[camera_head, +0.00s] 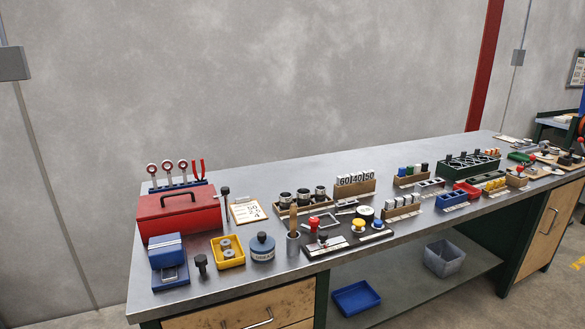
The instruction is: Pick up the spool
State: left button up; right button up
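I cannot tell for sure which object is the spool. Three dark round pieces with pale tops, which may be spools, stand in a row in a shallow tray near the middle of the workbench (250,180); the middle one (303,196) is between two similar ones. A yellow bin (238,258) at the front left holds small grey ring-shaped parts (226,250). Neither of my grippers is in this view.
A red toolbox (178,214) and a blue block-like device (167,254) stand at the left end. A control panel with knobs (340,245) lies at the front edge. Several small bins and racks crowd the right. The back strip of the bench is mostly clear.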

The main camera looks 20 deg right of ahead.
aim_at(553, 151)
jog(key=i+l+z, duration=0.15)
jog(key=l+z, duration=0.3)
jog(key=i+l+z, duration=0.2)
jog(key=l+z, duration=0.2)
jog(key=i+l+z, duration=0.25)
jog(key=z, duration=0.2)
jog(key=i+l+z, duration=0.2)
jog(key=i+z, duration=0.25)
jog(key=i+l+z, duration=0.4)
jog(key=i, duration=0.4)
jog(key=i+j+z, duration=0.1)
jog(key=i+z, duration=0.3)
jog(key=i, duration=0.35)
jog(key=i+l, duration=0.1)
jog(key=i, duration=0.75)
jog(key=i+l+u, duration=0.1)
jog(key=i, duration=0.75)
jog(key=i+u, duration=0.65)
jog(key=u, duration=0.2)
jog(key=i+l+u, duration=0.1)
jog(key=i+u, duration=0.3)
jog(key=i+l+u, duration=0.25)
jog(key=u, duration=0.2)
